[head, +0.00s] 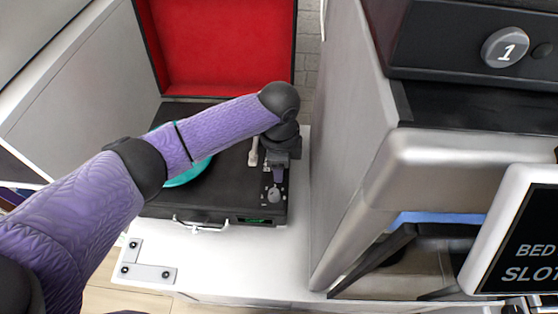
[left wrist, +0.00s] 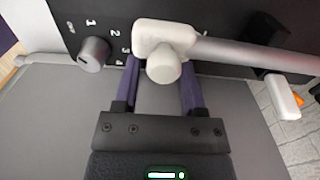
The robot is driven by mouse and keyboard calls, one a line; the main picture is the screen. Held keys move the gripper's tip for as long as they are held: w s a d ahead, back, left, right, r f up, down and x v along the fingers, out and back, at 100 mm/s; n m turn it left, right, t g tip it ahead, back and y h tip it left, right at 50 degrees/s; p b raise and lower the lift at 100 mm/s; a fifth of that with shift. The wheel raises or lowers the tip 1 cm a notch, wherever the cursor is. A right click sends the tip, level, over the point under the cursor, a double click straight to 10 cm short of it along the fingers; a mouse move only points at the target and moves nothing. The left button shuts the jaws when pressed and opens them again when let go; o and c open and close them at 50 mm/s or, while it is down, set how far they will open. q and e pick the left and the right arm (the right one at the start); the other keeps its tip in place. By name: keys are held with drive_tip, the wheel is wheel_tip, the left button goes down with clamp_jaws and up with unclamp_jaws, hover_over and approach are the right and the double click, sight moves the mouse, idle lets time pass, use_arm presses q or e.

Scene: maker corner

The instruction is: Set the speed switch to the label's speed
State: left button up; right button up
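A black record player (head: 225,190) with an open red-lined lid (head: 222,45) stands on a white surface. A turquoise record (head: 188,177) lies on it, partly behind my left arm. My left gripper (head: 278,180) is over its right side, near a grey knob (head: 273,196). In the left wrist view, my gripper (left wrist: 161,80) is open, its purple fingers apart with a white rounded piece (left wrist: 163,68) between or behind their tips; contact cannot be told. Left of it is a grey knob (left wrist: 95,53) with printed numbers. I cannot clearly make out the speed switch or a speed label.
The white tonearm (head: 253,153) is close beside my gripper; its metal tube (left wrist: 235,52) crosses the wrist view. A tall grey cabinet (head: 350,150) stands close on the right, with a sign reading "BED SLOT" (head: 520,240).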

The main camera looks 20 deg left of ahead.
use_arm(q)
wheel_tip(320, 180, up, 10)
drive_tip(key=p, duration=0.6)
use_arm(e)
drive_tip(key=v, duration=0.6)
drive_tip(key=shift+w+d+t, duration=0.25)
drive_tip(key=shift+w+t, duration=0.15)
use_arm(q)
drive_tip(key=shift+f, duration=0.1)
